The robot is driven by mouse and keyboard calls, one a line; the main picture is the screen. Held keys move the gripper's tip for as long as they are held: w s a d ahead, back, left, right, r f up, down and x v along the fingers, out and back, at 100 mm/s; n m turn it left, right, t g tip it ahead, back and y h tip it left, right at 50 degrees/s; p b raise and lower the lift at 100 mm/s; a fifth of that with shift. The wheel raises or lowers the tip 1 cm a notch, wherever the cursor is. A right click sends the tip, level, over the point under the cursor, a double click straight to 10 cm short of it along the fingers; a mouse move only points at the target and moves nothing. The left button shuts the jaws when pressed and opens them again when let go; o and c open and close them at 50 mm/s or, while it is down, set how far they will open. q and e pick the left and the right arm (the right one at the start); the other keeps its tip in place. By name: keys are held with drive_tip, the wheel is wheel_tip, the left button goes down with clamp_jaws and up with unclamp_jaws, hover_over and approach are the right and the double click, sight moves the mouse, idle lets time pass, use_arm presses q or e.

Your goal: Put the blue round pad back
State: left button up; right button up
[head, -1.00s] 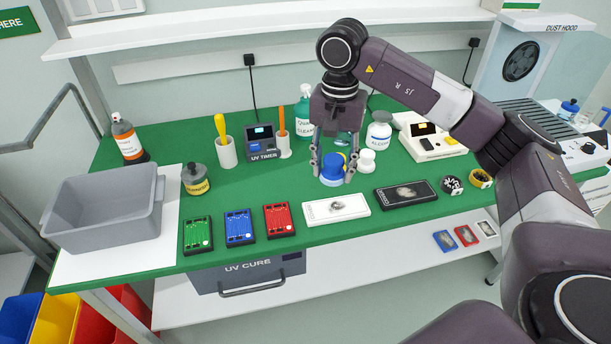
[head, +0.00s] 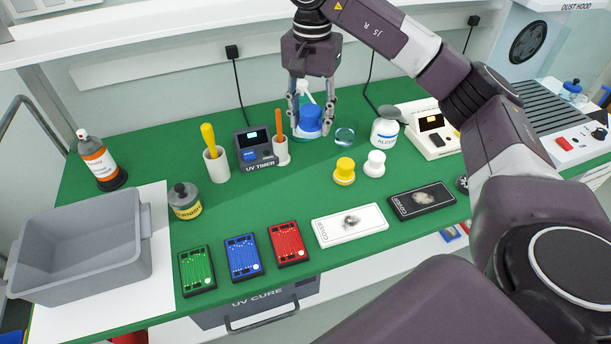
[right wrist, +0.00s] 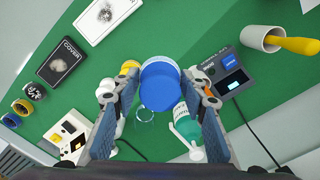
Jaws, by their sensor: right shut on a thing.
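The blue round pad (head: 310,120) is a short blue cylinder with a paler lower rim. My right gripper (head: 311,113) is shut on it, a finger on each side. In the right wrist view the pad (right wrist: 160,86) sits between the two fingers. It appears held above the green mat, in front of the spray cleaner bottle (head: 304,90), which it partly hides. A yellow round pad (head: 344,171) and a white one (head: 375,163) stand on the mat to the right and nearer. My left gripper is out of view.
The UV timer (head: 256,155) and an orange-handled tool in a white holder (head: 281,152) stand close left of the held pad. A clear glass disc (head: 345,136) and an alcohol bottle (head: 384,133) are to the right. Bare green mat (head: 285,200) lies in front.

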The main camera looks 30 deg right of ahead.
wheel_tip(320, 180, down, 6)
drive_tip(key=s, duration=0.1)
drive_tip(key=p, duration=0.2)
hover_over(311, 187)
wheel_tip(311, 187, down, 7)
drive_tip(key=shift+r, duration=0.1)
drive_tip(key=shift+f, duration=0.55)
wheel_tip(311, 187, down, 4)
drive_tip(key=shift+r, duration=0.25)
drive_tip(key=shift+f, duration=0.25)
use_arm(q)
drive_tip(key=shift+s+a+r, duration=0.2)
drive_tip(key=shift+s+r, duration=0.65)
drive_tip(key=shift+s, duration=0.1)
use_arm(e)
drive_tip(key=o, duration=1)
